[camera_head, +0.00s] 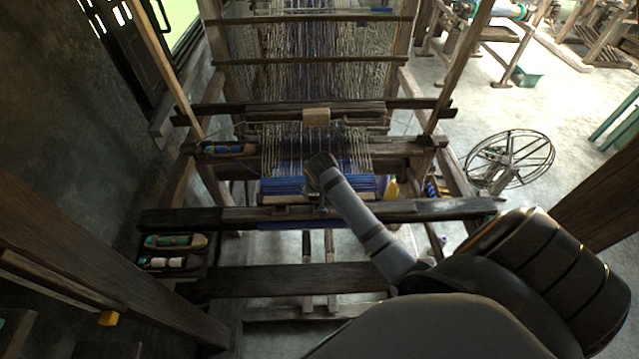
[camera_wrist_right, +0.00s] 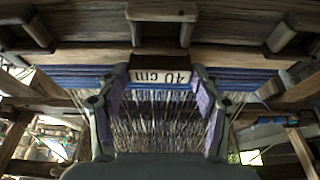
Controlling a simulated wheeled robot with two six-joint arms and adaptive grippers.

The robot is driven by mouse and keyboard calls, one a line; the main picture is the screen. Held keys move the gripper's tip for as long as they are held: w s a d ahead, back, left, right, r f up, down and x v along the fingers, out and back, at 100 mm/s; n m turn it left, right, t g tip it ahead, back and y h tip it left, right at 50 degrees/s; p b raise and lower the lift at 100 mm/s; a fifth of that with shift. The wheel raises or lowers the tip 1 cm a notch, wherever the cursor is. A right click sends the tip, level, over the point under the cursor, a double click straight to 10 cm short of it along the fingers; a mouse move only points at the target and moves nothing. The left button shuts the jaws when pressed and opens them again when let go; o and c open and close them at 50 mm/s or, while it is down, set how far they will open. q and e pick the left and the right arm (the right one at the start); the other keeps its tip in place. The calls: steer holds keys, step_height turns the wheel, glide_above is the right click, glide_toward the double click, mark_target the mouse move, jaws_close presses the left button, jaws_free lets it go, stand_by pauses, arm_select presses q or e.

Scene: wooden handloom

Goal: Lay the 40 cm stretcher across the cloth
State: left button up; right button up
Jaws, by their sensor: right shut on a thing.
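The blue cloth (camera_head: 283,186) lies on the loom at the front of the warp threads. It also shows in the wrist view (camera_wrist_right: 72,77). My right arm reaches in from the lower right, and its gripper (camera_head: 318,197) is over the cloth. In the wrist view my right gripper (camera_wrist_right: 160,80) is shut on the stretcher (camera_wrist_right: 160,62), a dark wooden piece with a white "40 cm" label that reads upside down. The stretcher is over the cloth; whether it touches it, I cannot tell. Its far ends are not clear. My left gripper is not in view.
The front beam (camera_head: 440,208) crosses in front of the cloth. A blue-wound shuttle (camera_head: 228,149) rests at the left. Shuttles with green (camera_head: 172,241) and white (camera_head: 168,262) yarn lie in a side tray. A yellow object (camera_head: 391,188) is right of the cloth. A spoked wheel (camera_head: 510,160) stands at the right.

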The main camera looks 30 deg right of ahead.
steer(key=shift+f, duration=0.35)
stand_by(0.3)
steer(key=o, duration=1.4)
steer(key=shift+c, duration=0.2)
steer(key=v, duration=1.2)
